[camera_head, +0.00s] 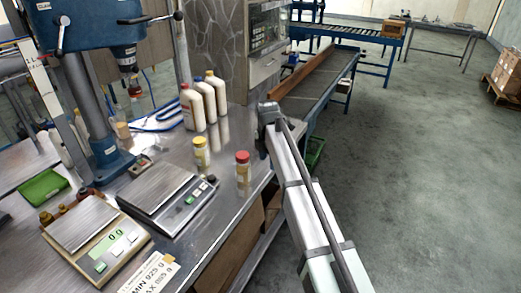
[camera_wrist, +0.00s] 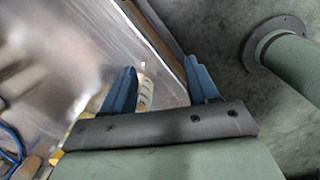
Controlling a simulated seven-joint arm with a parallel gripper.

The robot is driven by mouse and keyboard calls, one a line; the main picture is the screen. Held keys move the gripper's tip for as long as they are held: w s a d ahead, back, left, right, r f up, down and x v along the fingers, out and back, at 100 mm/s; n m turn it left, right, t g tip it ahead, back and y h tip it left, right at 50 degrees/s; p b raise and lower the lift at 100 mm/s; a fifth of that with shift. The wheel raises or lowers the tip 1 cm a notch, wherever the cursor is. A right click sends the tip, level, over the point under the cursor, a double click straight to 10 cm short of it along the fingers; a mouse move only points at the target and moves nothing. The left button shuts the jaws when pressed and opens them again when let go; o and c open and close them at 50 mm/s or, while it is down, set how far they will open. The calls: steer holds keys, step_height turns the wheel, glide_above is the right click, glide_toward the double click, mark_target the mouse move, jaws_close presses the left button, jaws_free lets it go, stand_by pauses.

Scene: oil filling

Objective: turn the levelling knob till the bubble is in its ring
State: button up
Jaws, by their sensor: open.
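Two bench scales stand on the metal table. The rear scale (camera_head: 160,190) has a steel pan and a dark panel with small green and white keys. A small dark round part, possibly the levelling knob (camera_head: 212,179), shows at its right end. The front scale (camera_head: 98,240) has a lit display. I cannot make out a bubble or its ring in either view. My gripper (camera_wrist: 162,84) shows in the wrist view with its two blue fingers spread apart, over the table edge. A blurred pale object (camera_wrist: 146,92) appears between the fingers; I cannot tell whether it is touched.
A yellow-capped jar (camera_head: 201,153) and a red-capped jar (camera_head: 243,174) stand right of the rear scale. Several white bottles (camera_head: 204,100) stand behind. A green tray (camera_head: 43,187) lies left. Open floor is at the right.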

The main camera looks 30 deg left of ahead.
steer(key=d+f+m+g, duration=0.1)
steer(key=d+f+m, duration=0.4)
steer(key=d+f, duration=0.6)
step_height(320, 180, down, 3)
steer(key=shift+w+f+h, duration=0.1)
steer(key=shift+w+h, duration=0.05)
steer(key=shift+h, duration=0.25)
steer(key=shift+d, duration=0.1)
steer(key=shift+c, duration=0.2)
steer(key=shift+a+r, duration=0.2)
steer(key=shift+c, duration=0.8)
steer(key=shift+n, duration=0.8)
steer(key=a+r, duration=0.6)
steer(key=shift+w+a+r, duration=0.15)
steer(key=shift+w+r, duration=0.05)
steer(key=shift+w, duration=0.1)
steer(key=shift+c, duration=0.4)
step_height(320, 180, up, 13)
steer(key=n, duration=0.4)
glide_above(212, 177)
steer(key=shift+y, duration=0.4)
step_height(212, 177, down, 12)
steer(key=shift+w+f, duration=0.15)
steer(key=shift+f, duration=0.05)
